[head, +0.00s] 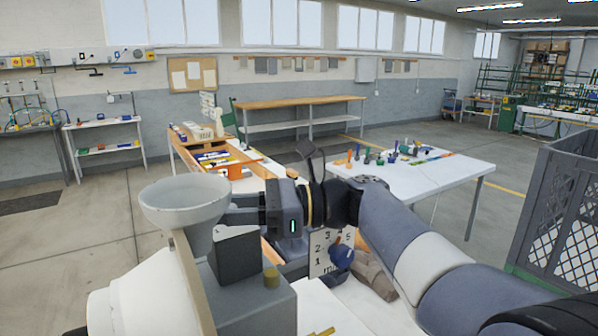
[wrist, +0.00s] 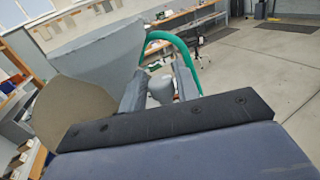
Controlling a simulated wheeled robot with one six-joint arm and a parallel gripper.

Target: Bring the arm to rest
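My arm reaches in from the right in the head view, above the near white table. My gripper (head: 232,209) points left, close beside a grey funnel-shaped hopper (head: 185,192); part of the fingertips is hidden there. In the wrist view the two fingers of my gripper (wrist: 160,88) stand apart. A grey rounded knob (wrist: 161,89) shows in the gap between them; I cannot tell how far beyond the fingers it is, and no contact shows. The hopper (wrist: 95,55) fills the upper left of the wrist view.
A machine with a grey block (head: 236,252) and a white rounded body (head: 140,298) stands below my gripper. A white table (head: 420,178) with small tools stands beyond, and a grey crate (head: 562,215) at right. Open floor lies at left.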

